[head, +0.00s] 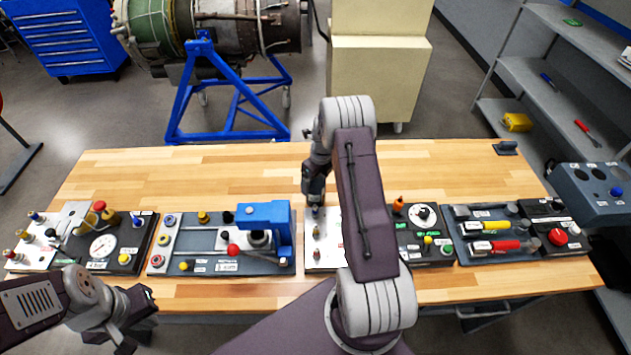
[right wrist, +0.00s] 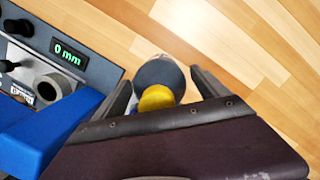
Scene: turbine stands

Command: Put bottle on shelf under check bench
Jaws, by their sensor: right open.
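My right gripper (head: 314,200) points down over the middle of the wooden bench (head: 200,180). In the right wrist view its two fingers (right wrist: 165,90) are apart, on either side of a dark grey rounded thing with a yellow top (right wrist: 157,97), which looks like a bottle seen from above. I cannot tell whether the fingers touch it. The gripper and arm hide it in the head view. My left gripper (head: 137,318) is low at the left, in front of the bench edge, and looks open and empty. The shelf under the bench is mostly hidden.
Panels with knobs and gauges line the front of the bench, among them a blue press (head: 264,215) just left of my right gripper. The back of the bench top is mostly clear. A grey shelf rack (head: 540,75) stands at the right.

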